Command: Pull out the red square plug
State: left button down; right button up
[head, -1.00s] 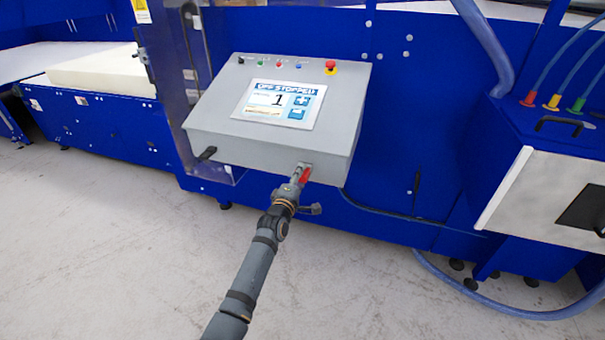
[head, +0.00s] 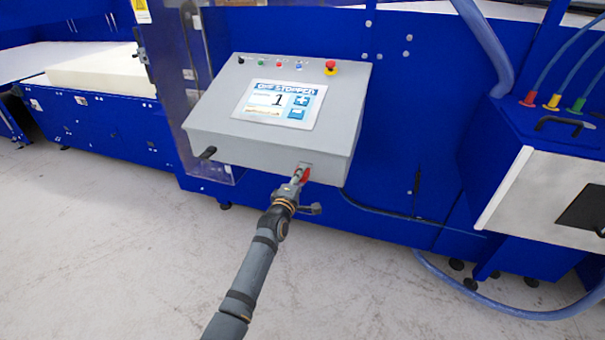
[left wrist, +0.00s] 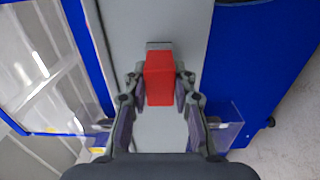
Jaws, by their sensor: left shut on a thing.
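The red square plug (left wrist: 159,80) sits at the grey socket on the front face of the grey control box. It also shows in the head view (head: 306,175) as a small red patch beside my gripper. My left gripper (left wrist: 160,88) has its two fingers on either side of the plug and is shut on it. In the head view my left gripper (head: 300,177) reaches the lower right of the box front. The head view does not show clearly how far the plug sits in its socket. My right gripper is not in view.
The grey control box (head: 240,150) carries a screen (head: 280,103) and a red emergency button (head: 331,67). A black handle (head: 208,153) sticks out at its lower left. A blue machine cabinet (head: 400,130) stands behind. The floor in front is clear.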

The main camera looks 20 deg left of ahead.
pick_arm(q)
jog(key=shift+s+f, duration=0.15)
jog(key=shift+s, duration=0.05)
dwell(0.5)
jog(key=shift+s+p, duration=0.4)
jog(key=shift+s, duration=0.1)
jog(key=shift+s, duration=0.15)
jog(key=shift+s+r, duration=0.2)
jog(key=shift+s, duration=0.05)
jog(key=shift+s+a+p, duration=0.15)
jog(key=shift+s+p, duration=0.8)
jog(key=shift+s, duration=1.5)
